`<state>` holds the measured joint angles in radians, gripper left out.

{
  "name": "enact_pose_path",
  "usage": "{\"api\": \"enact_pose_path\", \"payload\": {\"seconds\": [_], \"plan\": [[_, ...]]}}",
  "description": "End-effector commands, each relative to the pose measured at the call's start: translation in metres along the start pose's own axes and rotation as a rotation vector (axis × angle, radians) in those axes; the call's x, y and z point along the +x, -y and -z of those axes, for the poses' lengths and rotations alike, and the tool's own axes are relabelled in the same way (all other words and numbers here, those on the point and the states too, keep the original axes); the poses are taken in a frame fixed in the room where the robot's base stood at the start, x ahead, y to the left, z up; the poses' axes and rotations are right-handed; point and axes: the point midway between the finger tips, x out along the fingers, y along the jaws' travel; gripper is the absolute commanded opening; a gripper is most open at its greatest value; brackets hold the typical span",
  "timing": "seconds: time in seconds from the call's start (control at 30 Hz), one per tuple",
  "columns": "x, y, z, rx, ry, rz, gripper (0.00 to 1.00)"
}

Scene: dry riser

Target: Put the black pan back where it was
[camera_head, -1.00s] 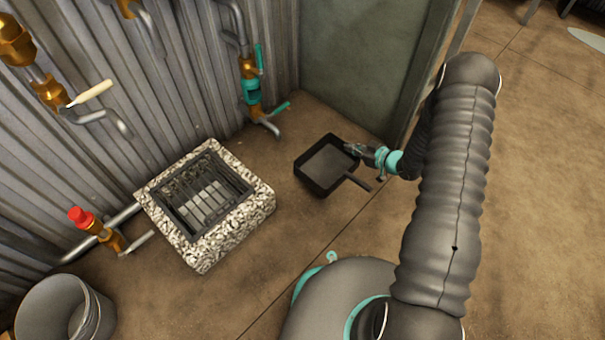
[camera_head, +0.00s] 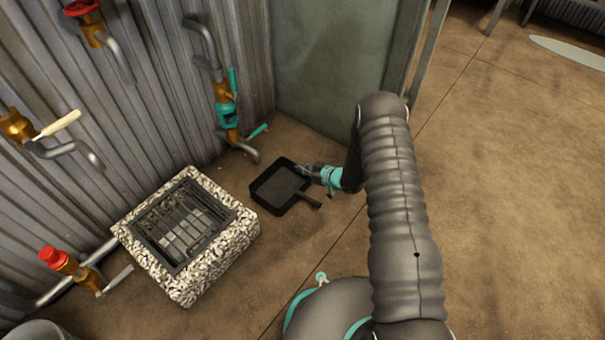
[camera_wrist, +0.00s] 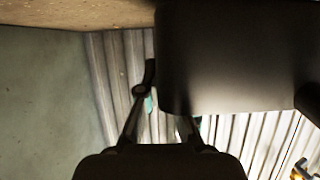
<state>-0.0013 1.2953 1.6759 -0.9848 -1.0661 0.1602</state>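The black pan (camera_head: 277,190) is square with a short handle towards the lower right. In the head view it is right of the stone-sided grate, apart from it. My gripper (camera_head: 305,171) is at its upper right rim, shut on it. In the wrist view the dark pan (camera_wrist: 235,60) fills the upper right. One finger lies along its left edge and the other runs behind it, so that fingertip is hidden. The pan seems held off the floor; its height is hard to tell.
The grate (camera_head: 185,228) in its speckled stone frame stands by the corrugated wall (camera_head: 120,130). A brass and teal valve pipe (camera_head: 227,112) is behind the pan. A red-capped valve (camera_head: 60,260) is at lower left. The floor (camera_head: 490,200) at right is clear.

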Motion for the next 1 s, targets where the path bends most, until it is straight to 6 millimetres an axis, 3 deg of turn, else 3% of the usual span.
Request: {"api": "enact_pose_path", "payload": {"seconds": [0.13, 0.57, 0.6, 0.7, 1.0], "plan": [[0.009, 0.0, -0.021, 0.0, -0.001, 0.0, 0.0], [0.011, 0.0, -0.026, -0.001, -0.001, 0.001, 0.0], [0.011, 0.0, -0.025, -0.001, 0.0, 0.001, 0.12], [0.011, 0.0, -0.025, -0.001, 0.0, 0.0, 0.31], [0.01, -0.001, -0.024, -0.001, 0.0, 0.0, 0.31]]}}
